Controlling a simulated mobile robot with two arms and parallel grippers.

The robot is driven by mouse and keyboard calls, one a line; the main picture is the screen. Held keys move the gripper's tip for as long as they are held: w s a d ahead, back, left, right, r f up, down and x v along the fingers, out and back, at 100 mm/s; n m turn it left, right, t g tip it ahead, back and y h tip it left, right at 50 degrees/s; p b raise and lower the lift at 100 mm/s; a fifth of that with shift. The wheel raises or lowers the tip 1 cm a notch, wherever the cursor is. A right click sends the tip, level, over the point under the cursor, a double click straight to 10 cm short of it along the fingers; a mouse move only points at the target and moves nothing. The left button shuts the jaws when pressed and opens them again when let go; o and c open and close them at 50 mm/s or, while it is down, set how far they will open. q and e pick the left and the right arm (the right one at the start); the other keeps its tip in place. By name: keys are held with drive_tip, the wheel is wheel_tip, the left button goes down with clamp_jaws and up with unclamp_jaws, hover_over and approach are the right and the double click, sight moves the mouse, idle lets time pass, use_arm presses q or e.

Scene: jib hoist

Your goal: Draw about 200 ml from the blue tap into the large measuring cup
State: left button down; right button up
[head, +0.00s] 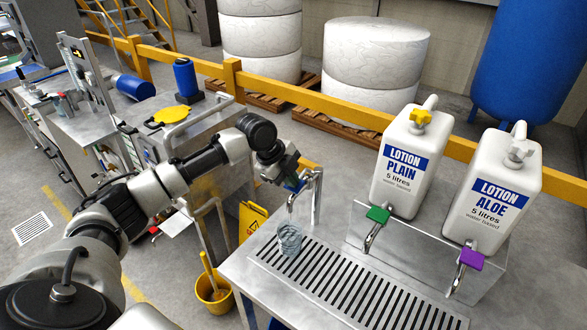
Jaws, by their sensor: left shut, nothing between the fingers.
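My left gripper (291,178) is shut and empty, right at the blue handle of the blue tap (296,187); I cannot tell if it touches the handle. The tap's chrome spout points down over a clear measuring cup (290,240). The cup stands upright on the slotted drain grate (350,285), under the spout. It looks bluish and see-through; whether it holds water, and how much, is too small to tell. My right gripper is not in view.
Two white lotion cans, PLAIN (405,168) and ALOE (495,195), stand on a raised shelf to the right, with green (378,214) and purple (470,259) taps. A yellow bucket (213,290) stands on the floor left of the counter. A yellow rail (340,104) runs behind.

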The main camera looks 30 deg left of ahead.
use_arm(q)
drive_tip(key=shift+w+r, duration=0.1)
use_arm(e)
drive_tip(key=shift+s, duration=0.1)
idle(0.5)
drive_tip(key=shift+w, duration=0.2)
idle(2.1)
